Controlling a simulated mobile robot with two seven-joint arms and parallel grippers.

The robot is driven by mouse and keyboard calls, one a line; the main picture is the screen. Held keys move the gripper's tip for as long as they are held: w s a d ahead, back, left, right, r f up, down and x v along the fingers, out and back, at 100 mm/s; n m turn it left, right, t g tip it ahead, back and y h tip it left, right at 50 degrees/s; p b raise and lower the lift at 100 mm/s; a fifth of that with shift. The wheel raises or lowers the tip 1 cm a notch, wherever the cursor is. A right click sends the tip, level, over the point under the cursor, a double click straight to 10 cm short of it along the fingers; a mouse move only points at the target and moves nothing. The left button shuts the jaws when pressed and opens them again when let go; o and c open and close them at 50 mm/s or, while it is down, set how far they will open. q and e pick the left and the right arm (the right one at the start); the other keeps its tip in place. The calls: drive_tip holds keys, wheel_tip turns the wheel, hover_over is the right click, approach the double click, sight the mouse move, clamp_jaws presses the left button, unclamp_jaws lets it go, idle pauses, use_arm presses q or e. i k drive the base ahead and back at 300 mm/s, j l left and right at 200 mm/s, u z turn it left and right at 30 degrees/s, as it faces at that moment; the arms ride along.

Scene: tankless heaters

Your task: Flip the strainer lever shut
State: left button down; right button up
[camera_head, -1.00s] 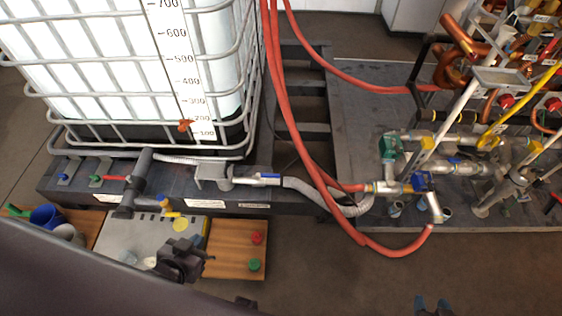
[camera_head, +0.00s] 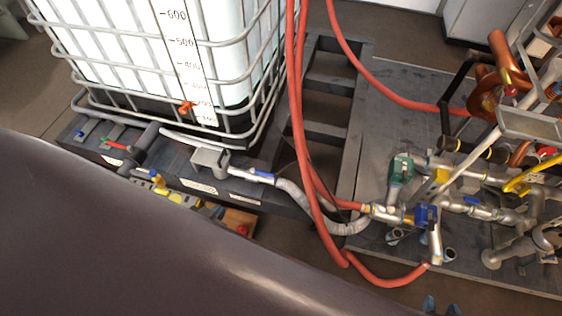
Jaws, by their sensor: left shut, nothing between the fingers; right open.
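I cannot tell which fitting is the strainer. Several small valve levers show: a blue lever (camera_head: 265,175) on the pipe below the white tank, lying along the pipe, a red lever (camera_head: 116,146) at the left, and a blue lever (camera_head: 470,200) on the right-hand pipework. A green fitting (camera_head: 401,170) and a blue fitting (camera_head: 427,215) sit near the hose ends. My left gripper is not in view.
My dark arm covers the lower left and hides most of the bench there. A caged white tank (camera_head: 175,60) stands on a dark frame (camera_head: 350,150). Red hoses (camera_head: 296,120) loop down to the pipework. Dense pipes fill the right. Some bare floor shows at lower centre.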

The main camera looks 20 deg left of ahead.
sight(265, 174)
drive_tip(key=i+l, duration=0.3)
drive_tip(key=l, duration=0.2)
drive_tip(key=i, duration=0.5)
drive_tip(key=j+u, duration=0.05)
